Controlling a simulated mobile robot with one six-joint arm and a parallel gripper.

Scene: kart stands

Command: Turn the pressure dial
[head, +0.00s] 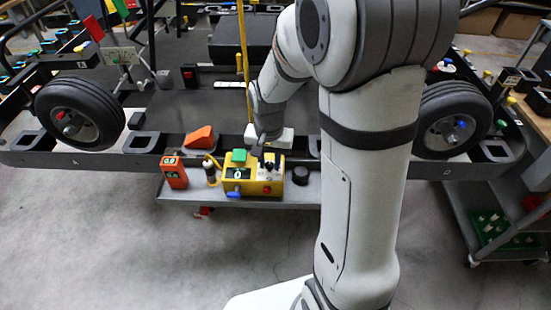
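A yellow control box (276,187) stands on the low grey shelf at the front of the kart stand. It has a green piece (239,156) on top, a small dark display (237,173) that seems to read 0, a blue part (233,194) and a red button (267,189). My gripper (268,156) reaches down over the box's right half, close to small dark and light controls there. I cannot tell which control is the pressure dial, or whether my gripper touches it. The fingers are too small and dark to read.
An orange-red device (173,172) with green displays and a dark cylinder (210,172) stand left of the box. A round black piece (301,175) sits right of it. An orange wedge (199,137) lies behind. Wheels (80,114) flank the stand. The floor in front is clear.

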